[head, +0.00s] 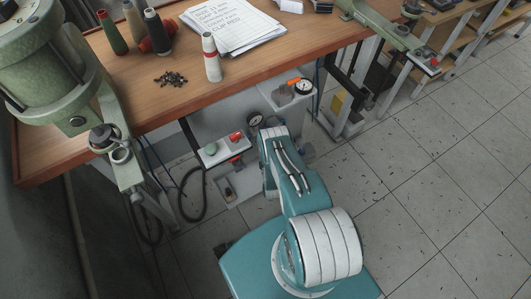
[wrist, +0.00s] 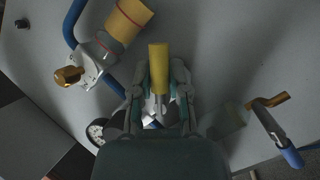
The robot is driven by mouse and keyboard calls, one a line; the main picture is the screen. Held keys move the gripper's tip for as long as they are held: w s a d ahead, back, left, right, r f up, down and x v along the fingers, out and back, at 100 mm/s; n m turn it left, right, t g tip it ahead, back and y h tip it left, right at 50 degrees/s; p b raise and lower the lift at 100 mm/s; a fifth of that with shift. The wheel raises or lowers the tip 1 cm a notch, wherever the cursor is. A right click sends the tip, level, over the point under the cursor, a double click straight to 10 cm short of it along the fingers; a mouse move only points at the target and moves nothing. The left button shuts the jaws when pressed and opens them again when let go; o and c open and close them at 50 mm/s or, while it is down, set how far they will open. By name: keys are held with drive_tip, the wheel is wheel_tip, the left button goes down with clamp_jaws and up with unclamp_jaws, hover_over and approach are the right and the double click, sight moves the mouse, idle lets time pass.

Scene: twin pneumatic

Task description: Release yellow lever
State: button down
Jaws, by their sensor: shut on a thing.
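The yellow lever (wrist: 158,56) is in the middle of the wrist view, a short yellow grip on a thin pale metal stem. My gripper (wrist: 161,80) is shut on it, with one finger on each side of the lever. The lever's lower end and its mount are partly hidden by the fingers and the gripper's body. In the head view my teal arm reaches under the bench front, and the gripper and the lever cannot be made out there.
A yellow cylinder (wrist: 129,18) with a red band, a brass fitting (wrist: 68,76) and a blue hose (wrist: 72,22) lie left of the gripper. A dial gauge (wrist: 97,131) is low left. A brass handle (wrist: 268,101) is right.

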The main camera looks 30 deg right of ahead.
drive_tip(key=shift+w+r+n+t+h, duration=0.2)
drive_tip(key=shift+n+t+h, duration=0.15)
drive_tip(key=shift+n, duration=0.65)
drive_tip(key=c, duration=0.6)
unclamp_jaws()
drive_tip(key=shift+s, duration=0.1)
drive_tip(key=v, duration=0.7)
drive_tip(key=shift+s, duration=0.25)
drive_tip(key=shift+s+f, duration=0.1)
